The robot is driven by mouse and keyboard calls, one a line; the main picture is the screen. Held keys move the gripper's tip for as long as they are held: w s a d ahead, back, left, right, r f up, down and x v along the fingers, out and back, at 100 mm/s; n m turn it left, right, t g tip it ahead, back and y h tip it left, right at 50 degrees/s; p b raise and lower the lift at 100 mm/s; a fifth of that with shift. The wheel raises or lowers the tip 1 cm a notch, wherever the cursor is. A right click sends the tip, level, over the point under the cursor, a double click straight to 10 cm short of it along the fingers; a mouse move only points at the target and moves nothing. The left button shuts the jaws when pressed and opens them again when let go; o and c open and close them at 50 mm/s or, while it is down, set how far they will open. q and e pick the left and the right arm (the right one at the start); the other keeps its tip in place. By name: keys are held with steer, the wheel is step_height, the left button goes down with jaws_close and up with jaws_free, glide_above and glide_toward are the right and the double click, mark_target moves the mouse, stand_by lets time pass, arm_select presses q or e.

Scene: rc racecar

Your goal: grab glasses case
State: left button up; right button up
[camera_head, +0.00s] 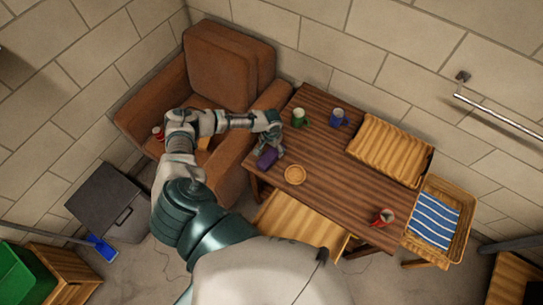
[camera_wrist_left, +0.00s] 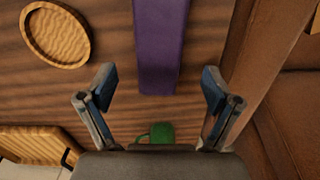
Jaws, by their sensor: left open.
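A purple glasses case (camera_head: 266,158) lies on the left edge area of the brown wooden table (camera_head: 330,175). In the left wrist view the purple case (camera_wrist_left: 159,40) runs from the top edge down between my fingertips. My left gripper (camera_wrist_left: 160,78) is open, with one finger on each side of the case's near end and visible gaps to it. In the head view my left gripper (camera_head: 272,145) is over the table beside the case and partly covers it. My right gripper is not in view.
A round wooden dish (camera_head: 295,174) lies close to the case. A green mug (camera_head: 300,118) and a blue mug (camera_head: 338,118) stand at the back. A red mug (camera_head: 382,217) and a wooden tray (camera_head: 390,150) are farther right. A brown armchair (camera_head: 230,65) borders the table's left side.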

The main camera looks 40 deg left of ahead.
mark_target(272, 153)
arm_select(q)
steer(key=f, duration=0.5)
steer(key=shift+w+b, duration=0.2)
steer(key=shift+b, duration=0.2)
steer(key=c, duration=1.3)
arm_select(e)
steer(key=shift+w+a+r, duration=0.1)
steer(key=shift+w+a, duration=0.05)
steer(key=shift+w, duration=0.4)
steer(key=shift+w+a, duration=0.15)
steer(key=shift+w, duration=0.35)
